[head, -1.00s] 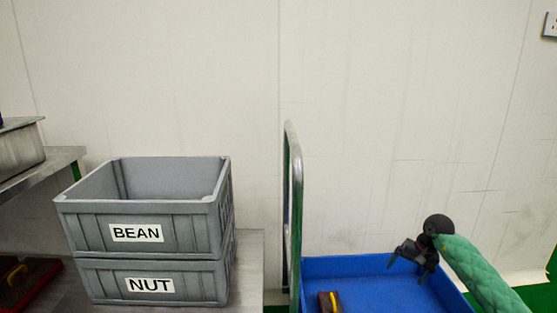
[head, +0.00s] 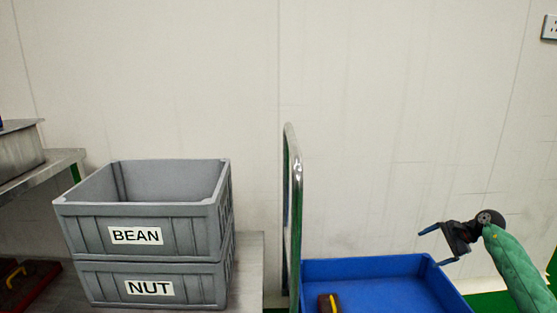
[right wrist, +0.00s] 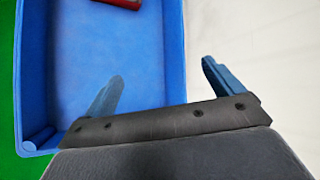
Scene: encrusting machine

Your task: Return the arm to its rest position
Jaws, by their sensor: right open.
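My right gripper (head: 436,246) is open and empty, held above the right rear corner of the blue bin on the cart. Its arm, in a green quilted sleeve, comes in from the lower right. In the right wrist view its two fingers (right wrist: 160,85) stand wide apart, with the blue bin's floor and wall beyond them. My left gripper is not in view.
The blue bin (head: 366,267) holds a brown object with a yellow handle (head: 329,303). A metal cart handle (head: 297,200) stands at its left. Grey crates labelled BEAN (head: 90,233) and NUT (head: 92,284) are stacked on a metal table (head: 248,270).

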